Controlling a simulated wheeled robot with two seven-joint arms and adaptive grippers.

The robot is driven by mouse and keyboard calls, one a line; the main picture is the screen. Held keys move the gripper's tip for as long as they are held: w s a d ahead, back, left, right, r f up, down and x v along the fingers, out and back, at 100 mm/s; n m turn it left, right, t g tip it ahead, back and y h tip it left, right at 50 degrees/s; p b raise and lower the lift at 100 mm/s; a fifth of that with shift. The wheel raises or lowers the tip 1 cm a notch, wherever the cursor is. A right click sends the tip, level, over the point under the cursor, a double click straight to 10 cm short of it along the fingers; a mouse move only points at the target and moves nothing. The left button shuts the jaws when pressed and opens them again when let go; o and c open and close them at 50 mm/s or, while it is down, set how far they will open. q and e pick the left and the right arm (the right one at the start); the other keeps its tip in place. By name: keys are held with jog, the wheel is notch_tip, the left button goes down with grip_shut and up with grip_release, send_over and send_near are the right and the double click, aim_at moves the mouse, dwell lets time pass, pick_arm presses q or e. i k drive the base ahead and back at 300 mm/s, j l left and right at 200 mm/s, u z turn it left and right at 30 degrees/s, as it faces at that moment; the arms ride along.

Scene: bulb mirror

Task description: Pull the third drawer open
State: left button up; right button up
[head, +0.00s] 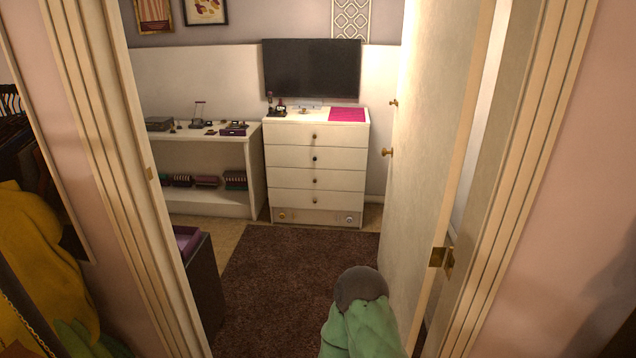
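A white dresser (267,150) stands against the far wall of the room, seen through a doorway in the head view. It has several stacked drawers with small round knobs, and all look shut. Counted from the top, the third drawer (295,179) has one dark knob (315,180) at its middle. Below the stack is a base panel (300,217) with two knobs. Neither of my grippers is in view. The dresser is well ahead, beyond the doorway.
An open white door (425,150) stands at the right of the doorway. A green object with a grey top (361,287) sits low in the opening. A dark bin (203,285) is at left. The brown rug (285,285) before the dresser looks clear. White shelving (210,205) adjoins the dresser.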

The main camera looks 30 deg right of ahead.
aim_at(348, 180)
jog(key=i+l, duration=0.35)
jog(key=i, duration=0.15)
jog(key=i+l+z, duration=0.15)
jog(key=i+l, duration=0.5)
jog(key=i, duration=0.3)
jog(key=i+l+z, duration=0.1)
jog(key=i+l, duration=0.25)
jog(key=i, duration=0.15)
jog(key=i+l+z, duration=0.1)
jog(key=i+l, duration=0.15)
jog(key=i, duration=0.3)
jog(key=i+z, duration=0.1)
jog(key=i, duration=0.6)
jog(key=i+z, duration=0.1)
jog(key=i, duration=0.6)
jog(key=i+j+z, duration=0.15)
jog(key=i, duration=0.55)
jog(key=i+j, duration=0.15)
jog(key=i, duration=0.15)
jog(key=i+j, duration=0.15)
jog(key=i, duration=0.15)
